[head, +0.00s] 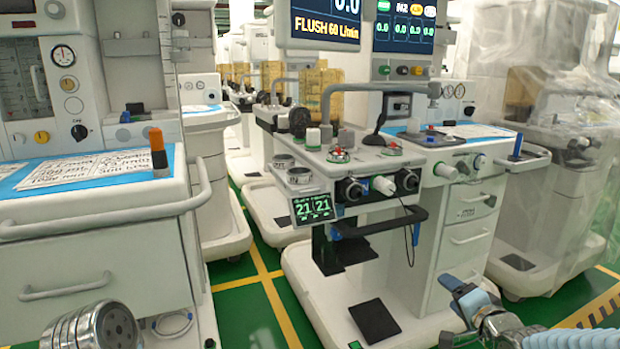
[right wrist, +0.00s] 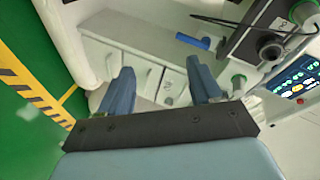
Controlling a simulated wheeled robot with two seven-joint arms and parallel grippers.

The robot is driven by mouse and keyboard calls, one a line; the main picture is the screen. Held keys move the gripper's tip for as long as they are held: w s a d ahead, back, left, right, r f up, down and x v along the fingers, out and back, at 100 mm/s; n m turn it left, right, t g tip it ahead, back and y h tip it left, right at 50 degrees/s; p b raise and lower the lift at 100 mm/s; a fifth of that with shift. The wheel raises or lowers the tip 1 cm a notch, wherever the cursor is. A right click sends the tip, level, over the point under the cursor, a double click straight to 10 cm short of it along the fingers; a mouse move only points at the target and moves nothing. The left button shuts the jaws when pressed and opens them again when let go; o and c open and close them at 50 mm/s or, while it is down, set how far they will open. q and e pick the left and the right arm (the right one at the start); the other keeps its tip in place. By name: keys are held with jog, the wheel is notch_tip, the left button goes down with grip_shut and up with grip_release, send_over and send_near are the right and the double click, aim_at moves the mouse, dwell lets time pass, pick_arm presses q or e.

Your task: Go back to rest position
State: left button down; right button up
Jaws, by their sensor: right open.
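My right gripper (head: 464,295) is low at the right in the head view, in front of the middle anaesthesia cart (head: 465,240). In the right wrist view my right gripper (right wrist: 161,86) has its two blue fingers spread wide, with nothing between them. Behind the fingers the wrist view shows white drawer fronts (right wrist: 150,77) at a distance. My left gripper does not show in the head view.
A white cart (head: 95,250) with papers and an orange-capped object (head: 157,150) stands at left. A plastic-covered cart (head: 570,170) stands at right. Green floor with a yellow line (head: 265,275) lies between the carts. A black handle (head: 382,224) juts from the middle cart.

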jog(key=s+a+f+n+g+y+p, duration=0.1)
jog(key=s+a+f+n+g+p, duration=0.35)
jog(key=f, duration=0.85)
jog(key=s+a+f+n+g+y+p, duration=0.15)
jog(key=s+a+f+g, duration=0.35)
jog(key=s+a+f, duration=0.65)
jog(key=s+a+f+n+g, duration=0.3)
jog(key=s+f+g, duration=0.1)
jog(key=s+f, duration=0.3)
jog(key=shift+s+n, duration=0.3)
jog(key=shift+s, duration=0.5)
jog(key=shift+a, duration=0.1)
